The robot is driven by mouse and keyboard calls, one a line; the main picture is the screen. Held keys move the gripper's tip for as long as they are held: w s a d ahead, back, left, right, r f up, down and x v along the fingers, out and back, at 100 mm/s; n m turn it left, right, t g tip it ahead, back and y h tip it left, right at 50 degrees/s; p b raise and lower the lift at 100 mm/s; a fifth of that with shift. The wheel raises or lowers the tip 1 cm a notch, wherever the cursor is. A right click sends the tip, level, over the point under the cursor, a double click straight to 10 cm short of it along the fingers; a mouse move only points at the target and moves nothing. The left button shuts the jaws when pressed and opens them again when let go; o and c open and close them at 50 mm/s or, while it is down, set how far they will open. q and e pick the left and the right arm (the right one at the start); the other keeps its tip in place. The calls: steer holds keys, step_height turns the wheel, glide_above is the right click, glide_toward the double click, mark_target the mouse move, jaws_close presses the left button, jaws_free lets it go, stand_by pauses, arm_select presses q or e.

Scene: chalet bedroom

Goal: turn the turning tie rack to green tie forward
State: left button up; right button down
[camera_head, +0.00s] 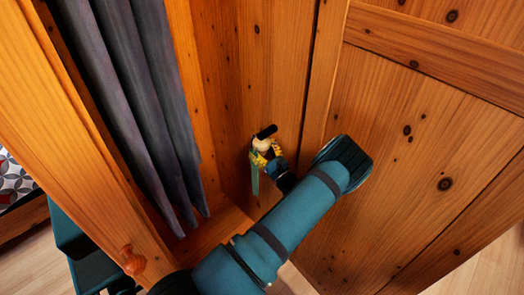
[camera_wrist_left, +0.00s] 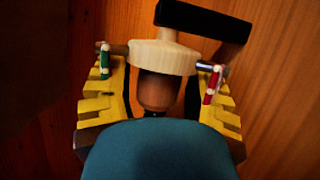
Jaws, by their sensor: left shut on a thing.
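The turning tie rack (camera_head: 262,145) hangs from a black bracket (camera_head: 267,131) inside the wooden wardrobe. In the left wrist view its round cream hub (camera_wrist_left: 163,57) has a brown knob (camera_wrist_left: 160,92) below it and pegs at its sides. The green tie (camera_wrist_left: 104,62) hangs at the left of that view and the red tie (camera_wrist_left: 212,85) at the right; the green tie (camera_head: 254,174) also hangs down in the head view. My left gripper (camera_head: 265,158) is shut on the rack, its yellow fingers either side of the knob. My right gripper is out of view.
Dark grey garments (camera_head: 150,90) hang left of the rack. A wooden door panel (camera_head: 430,150) stands close to my left arm on the right. A door with a round knob (camera_head: 133,260) is at the left.

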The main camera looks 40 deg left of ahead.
mark_target(265, 152)
arm_select(q)
steer(key=shift+a+r+n+g+y, duration=0.15)
steer(key=shift+n+g+y, duration=0.15)
steer(key=shift+n+g, duration=0.55)
steer(key=o, duration=0.9)
steer(key=shift+s+m+g+b, duration=0.15)
steer(key=shift+m+g+b, duration=0.1)
steer(key=shift+b, duration=0.05)
steer(key=shift+c, duration=0.2)
steer(key=shift+d, duration=0.25)
steer(key=shift+v, duration=3.6)
steer(key=shift+a, duration=0.1)
